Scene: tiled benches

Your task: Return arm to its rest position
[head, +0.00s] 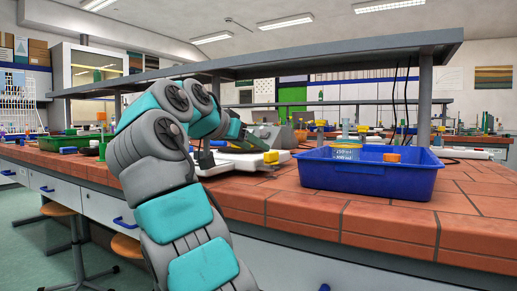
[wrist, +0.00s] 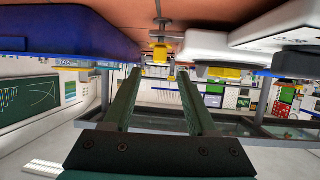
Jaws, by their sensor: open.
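My arm (head: 180,225), teal and grey, rises from the lower middle of the head view. It bends at the top over the tiled bench, with its far end near a white device. My gripper (wrist: 159,76) shows in the wrist view with its two dark fingers apart and nothing between them.
A blue tray (head: 365,181) holding a labelled vessel (head: 346,151) and an orange-capped item stands right of my arm. A white device (head: 238,164) lies beside my arm's end. A grey shelf (head: 300,62) spans above the bench. Stools stand at left.

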